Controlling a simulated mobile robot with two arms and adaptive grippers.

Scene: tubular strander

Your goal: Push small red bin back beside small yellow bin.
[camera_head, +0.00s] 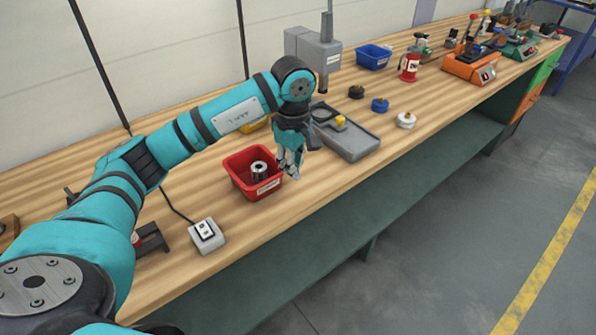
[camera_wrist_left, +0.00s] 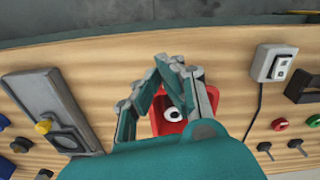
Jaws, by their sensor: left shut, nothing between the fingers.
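The small red bin (camera_head: 239,163) stands on the workbench, with a grey metal ring-shaped part (camera_head: 259,171) inside and a label on its front wall. My left gripper (camera_head: 291,174) is shut and empty, pointing down at the bin's right front corner; whether it touches the wall I cannot tell. In the left wrist view the red bin (camera_wrist_left: 211,95) shows partly behind the shut fingers (camera_wrist_left: 176,62). The small yellow bin (camera_head: 256,125) is behind my left arm, and only a strip of it shows. My right gripper is out of view.
A grey fixture plate (camera_head: 356,146) with a yellow knob lies right of the gripper. A grey switch box (camera_head: 206,235) with a cable sits to the left. A blue bin (camera_head: 373,57) and a grey press stand further back. Bare wood lies along the front edge.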

